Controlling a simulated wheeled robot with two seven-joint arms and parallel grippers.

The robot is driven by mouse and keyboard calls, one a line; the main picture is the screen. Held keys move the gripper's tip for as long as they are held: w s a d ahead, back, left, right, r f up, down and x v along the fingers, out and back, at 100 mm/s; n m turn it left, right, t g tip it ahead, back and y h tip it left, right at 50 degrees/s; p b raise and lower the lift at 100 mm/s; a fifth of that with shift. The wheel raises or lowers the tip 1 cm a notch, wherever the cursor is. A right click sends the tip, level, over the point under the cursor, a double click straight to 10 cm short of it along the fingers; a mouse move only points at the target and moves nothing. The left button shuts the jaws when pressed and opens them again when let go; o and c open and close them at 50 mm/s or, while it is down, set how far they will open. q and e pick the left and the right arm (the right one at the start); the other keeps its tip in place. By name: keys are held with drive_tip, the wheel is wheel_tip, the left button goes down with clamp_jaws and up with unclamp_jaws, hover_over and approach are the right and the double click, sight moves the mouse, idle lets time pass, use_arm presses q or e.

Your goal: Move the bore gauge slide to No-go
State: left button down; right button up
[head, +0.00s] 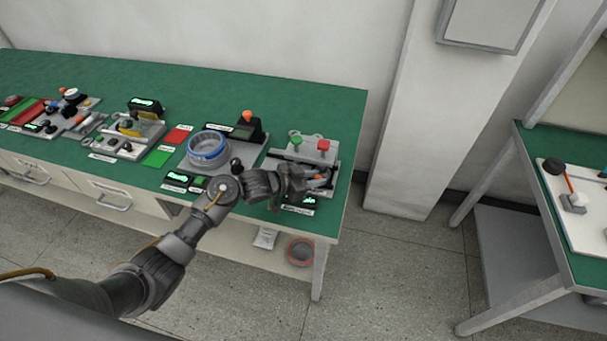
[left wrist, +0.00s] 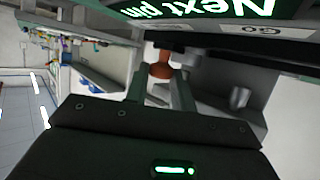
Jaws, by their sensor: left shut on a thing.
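The bore gauge (head: 330,163) appears to be the grey fixture at the right end of the green bench. Its back carries a green-topped post and a red-topped post. My left gripper (head: 303,183) is over its front part and hides much of it. In the left wrist view, the two fingers (left wrist: 160,90) are shut on an orange knob (left wrist: 160,68), which I take to be the slide's knob. A label reading GO (left wrist: 265,29) is near it, beside a display reading "Next pin" (left wrist: 198,8). The slide's exact position is hidden.
Further left on the bench are several other fixtures (head: 130,135) and red and green mats. A second bench (head: 578,235) stands at right, across open floor.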

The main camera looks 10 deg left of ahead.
use_arm(q)
drive_tip(key=shift+s+d, duration=0.1)
drive_tip(key=shift+d, duration=0.1)
drive_tip(key=c, duration=1.2)
unclamp_jaws()
drive_tip(key=shift+d, duration=0.15)
drive_tip(key=shift+s+a+r, duration=0.2)
drive_tip(key=shift+s+a, duration=0.1)
drive_tip(key=shift+a, duration=0.3)
drive_tip(key=v, duration=0.9)
drive_tip(key=shift+s+a+r+b, duration=0.1)
drive_tip(key=shift+s+a+b, duration=0.05)
drive_tip(key=shift+b, duration=0.2)
